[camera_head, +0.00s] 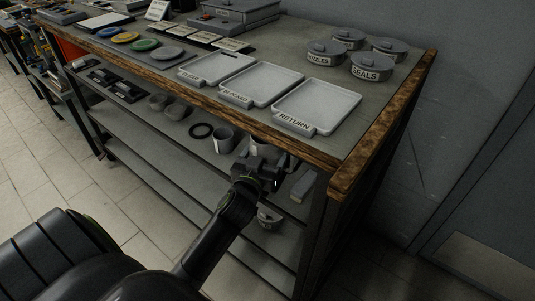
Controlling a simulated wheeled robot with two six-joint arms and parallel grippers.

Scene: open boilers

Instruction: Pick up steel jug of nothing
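A grey metal cup-shaped vessel (223,140) stands on the upper shelf under the bench. A second one (257,147) stands to its right, partly hidden behind my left gripper. A third round vessel (267,217) is lower down, partly covered by my arm. I cannot tell for sure which of them is the steel jug. My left gripper (280,170) is in front of the shelf, close to the second vessel; whether it touches it cannot be seen. Its fingers are dark and small, so open or shut is unclear. My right gripper is out of view.
The bench top holds trays labelled RETURN (318,105) and BLOCKED (262,84), lidded tins including SEALS (373,69), and coloured discs (145,44). A black ring (201,130) lies on the shelf. The wooden edge (372,140) and bench leg (312,235) stand to the right.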

